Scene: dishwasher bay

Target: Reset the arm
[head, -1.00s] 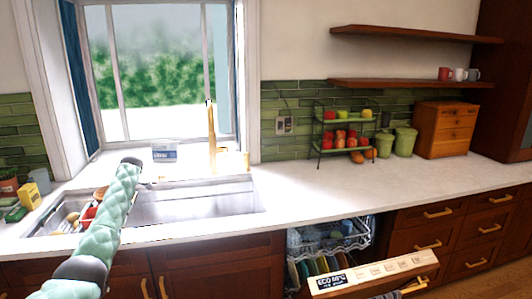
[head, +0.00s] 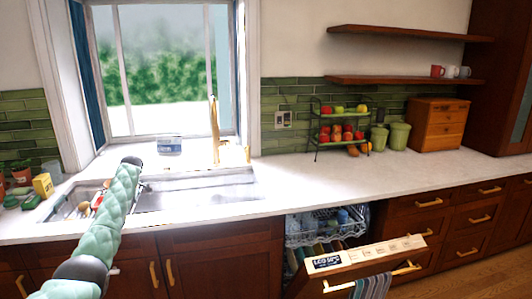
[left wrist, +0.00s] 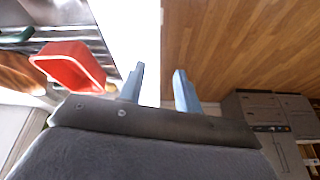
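My left arm (head: 118,205) is mint-green and reaches up from the bottom left in the head view, in front of the sink. Its gripper is mostly hidden behind the arm there. In the left wrist view my left gripper (left wrist: 158,84) shows two blue-grey fingers set apart with nothing between them. It is open and empty. A red container (left wrist: 72,66) lies to the left of the fingers, in the sink area. My right arm and gripper are not in view.
The sink (head: 190,196) holds several items at its left end. The dishwasher door (head: 365,262) is open, with a loaded rack (head: 325,226) above it. A fruit stand (head: 315,128), green canisters (head: 399,136) and a wooden drawer box (head: 438,124) stand along the counter's back. The counter (head: 330,175) is clear in front.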

